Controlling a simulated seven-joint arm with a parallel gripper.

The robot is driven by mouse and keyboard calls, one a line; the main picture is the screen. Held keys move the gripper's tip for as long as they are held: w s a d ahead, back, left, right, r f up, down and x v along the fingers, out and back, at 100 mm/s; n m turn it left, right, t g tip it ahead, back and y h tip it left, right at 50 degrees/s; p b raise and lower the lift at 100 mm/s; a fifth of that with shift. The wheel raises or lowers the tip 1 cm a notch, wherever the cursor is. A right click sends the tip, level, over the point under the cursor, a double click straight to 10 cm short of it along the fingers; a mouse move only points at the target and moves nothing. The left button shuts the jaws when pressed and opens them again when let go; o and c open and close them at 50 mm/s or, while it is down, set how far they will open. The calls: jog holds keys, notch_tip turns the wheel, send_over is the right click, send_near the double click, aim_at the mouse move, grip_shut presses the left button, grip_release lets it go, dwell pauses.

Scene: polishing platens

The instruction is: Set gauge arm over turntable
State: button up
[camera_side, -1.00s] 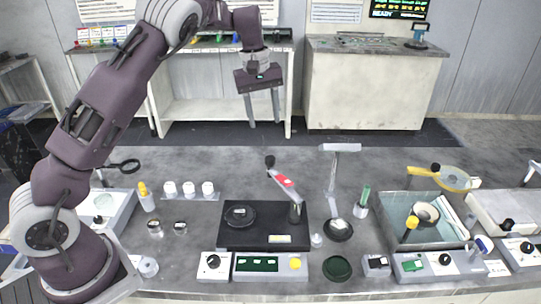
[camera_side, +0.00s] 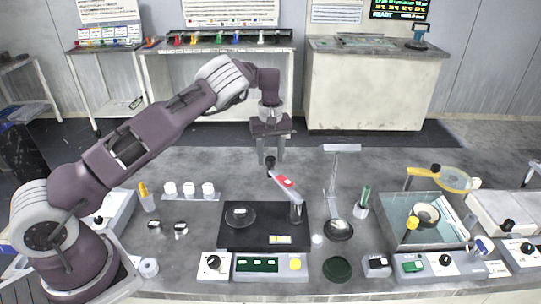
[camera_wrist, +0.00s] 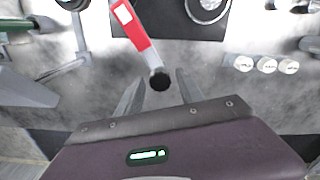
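The gauge arm (camera_side: 284,182) is a red and grey bar with a black knob at its free end. It pivots on a post at the right of a black base and points toward the back, away from the turntable. The turntable (camera_side: 240,217) is a dark disc on the base's left; part of it shows in the wrist view (camera_wrist: 208,8). My gripper (camera_side: 271,160) is open at the knob end of the arm. In the wrist view the knob (camera_wrist: 159,80) appears between the spread fingertips (camera_wrist: 157,76); I cannot tell whether it is at their height.
A stand with a flat top (camera_side: 341,148) is close right of the gauge arm. White cups (camera_side: 189,188) stand at the left. Control boxes (camera_side: 257,266) line the front. The bench behind the arm is clear.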

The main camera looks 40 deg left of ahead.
grip_shut()
dwell(1.2)
